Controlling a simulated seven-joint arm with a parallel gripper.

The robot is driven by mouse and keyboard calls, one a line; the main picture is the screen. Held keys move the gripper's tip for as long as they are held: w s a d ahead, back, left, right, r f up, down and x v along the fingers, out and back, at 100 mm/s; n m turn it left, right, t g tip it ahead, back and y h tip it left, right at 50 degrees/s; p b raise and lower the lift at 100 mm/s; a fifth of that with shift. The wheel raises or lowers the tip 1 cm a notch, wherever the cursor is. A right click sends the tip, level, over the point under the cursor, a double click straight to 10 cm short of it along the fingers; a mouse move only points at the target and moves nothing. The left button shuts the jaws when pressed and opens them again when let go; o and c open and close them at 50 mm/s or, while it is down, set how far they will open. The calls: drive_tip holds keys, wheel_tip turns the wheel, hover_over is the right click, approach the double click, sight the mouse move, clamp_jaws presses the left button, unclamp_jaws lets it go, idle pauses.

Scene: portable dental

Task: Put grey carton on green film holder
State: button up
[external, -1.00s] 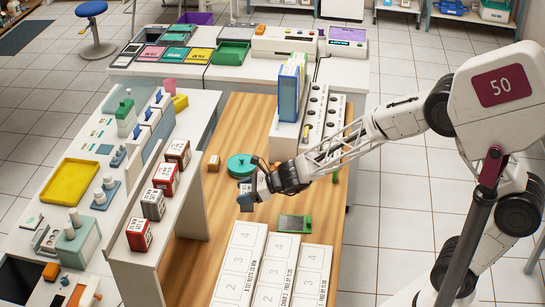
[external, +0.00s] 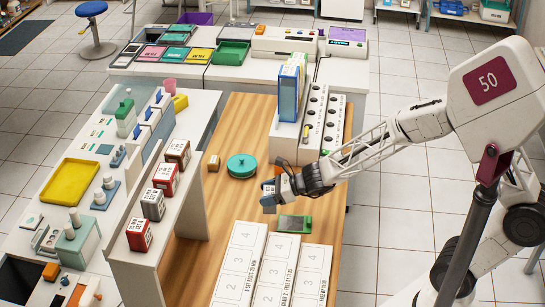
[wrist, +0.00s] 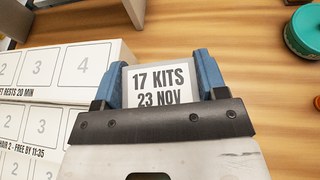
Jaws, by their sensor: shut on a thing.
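My gripper (external: 268,196) is shut on a grey carton (wrist: 158,84), with one blue finger on each side of it. In the wrist view the carton's pale label reads "17 KITS 23 NOV"; its far side is hidden. The green film holder (external: 294,223), a small flat piece with a dark panel, lies on the wooden table in the external view. My gripper and the carton are just above and left of it in that picture, apart from it. The holder is not visible in the wrist view.
White numbered trays (external: 275,270) lie at the near end of the wooden table. A shelf with several cartons (external: 152,205) is on the left. Bare wood (external: 205,262) lies between.

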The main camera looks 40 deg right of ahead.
drive_tip(key=s+d+f, duration=0.2)
drive_tip(key=s+d, duration=0.5)
drive_tip(key=s, duration=0.2)
drive_tip(key=s+d+f+m+t+h, duration=0.1)
drive_tip(key=s+d+f, duration=0.1)
drive_tip(key=s+d, duration=0.5)
drive_tip(key=shift+s, duration=1.15)
drive_tip(key=shift+w+f, duration=0.1)
hover_over(292, 222)
drive_tip(key=shift+f, duration=0.75)
drive_tip(key=shift+f, duration=1.75)
drive_tip(key=shift+f, duration=0.1)
